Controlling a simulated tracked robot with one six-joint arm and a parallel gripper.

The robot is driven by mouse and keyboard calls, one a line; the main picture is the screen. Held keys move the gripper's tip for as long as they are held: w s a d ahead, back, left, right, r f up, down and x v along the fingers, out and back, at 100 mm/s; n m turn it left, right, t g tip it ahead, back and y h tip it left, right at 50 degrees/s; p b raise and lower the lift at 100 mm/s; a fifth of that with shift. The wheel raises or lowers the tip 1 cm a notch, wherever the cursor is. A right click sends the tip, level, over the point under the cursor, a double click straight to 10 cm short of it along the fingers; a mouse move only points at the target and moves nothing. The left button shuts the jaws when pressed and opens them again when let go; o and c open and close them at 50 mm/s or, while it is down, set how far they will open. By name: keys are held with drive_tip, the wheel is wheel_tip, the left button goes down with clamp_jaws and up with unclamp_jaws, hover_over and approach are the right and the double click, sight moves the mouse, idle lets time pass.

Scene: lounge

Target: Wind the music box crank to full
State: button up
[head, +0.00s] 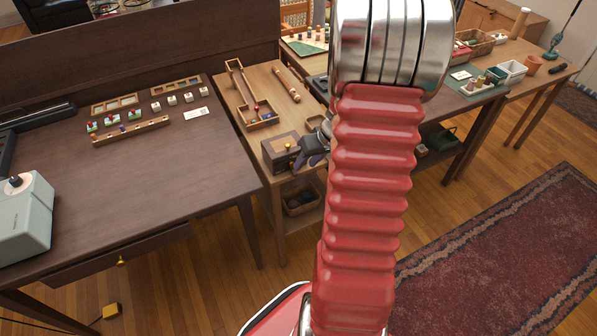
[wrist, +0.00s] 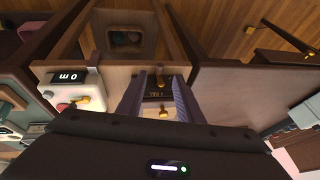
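The music box appears to be the small brown wooden box (head: 282,152) at the front edge of the narrow light-wood table in the head view, with a brass knob (head: 288,146) on its near side. My gripper (head: 318,150) is just right of it, partly hidden by my red arm. In the wrist view my gripper (wrist: 157,88) is open, its two purple-grey fingers well apart. Between them show a dark face with small lettering (wrist: 158,95) and brass parts (wrist: 163,113). Whether the fingers touch the crank cannot be told.
A white device with a number display (wrist: 72,85) stands beside the fingers in the wrist view. A dark desk (head: 150,170) lies left in the head view; a wooden tray (head: 262,118) lies behind the box. A shelf basket (head: 300,203) is below. A red rug (head: 500,260) covers floor at right.

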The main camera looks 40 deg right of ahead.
sight(297, 174)
drive_tip(key=shift+x, duration=3.75)
drive_tip(key=shift+c, duration=0.5)
clamp_jaws()
